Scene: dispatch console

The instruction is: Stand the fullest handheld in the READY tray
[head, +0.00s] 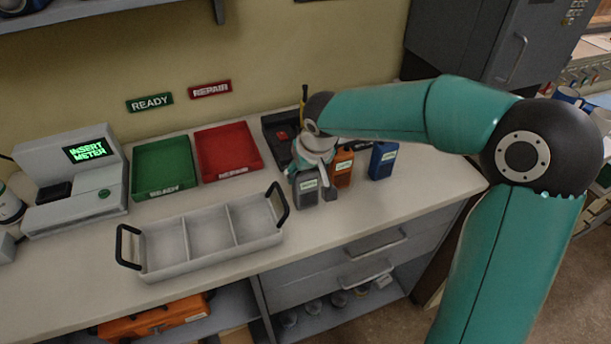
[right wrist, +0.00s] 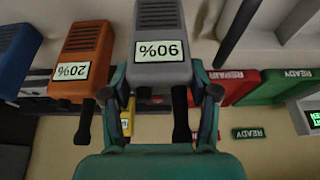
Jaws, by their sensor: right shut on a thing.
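A grey handheld (head: 307,190) is between the fingers of my right gripper (head: 312,168), which is shut on it. In the right wrist view, which is upside down, the grey handheld (right wrist: 161,30) reads 90% and the fingers of my right gripper (right wrist: 163,88) flank it. I cannot tell whether it touches the counter. An orange handheld (head: 343,170) stands beside it; it reads 20% in the wrist view (right wrist: 84,42). A blue handheld (head: 383,160) stands further right, its reading illegible. The green READY tray (head: 163,192) is empty. My left gripper is out of view.
A red REPAIR tray (head: 228,176) sits right of the green one. A grey three-part carrier (head: 190,270) with black handles lies in front. A meter (head: 75,180) showing INSERT METER stands at left.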

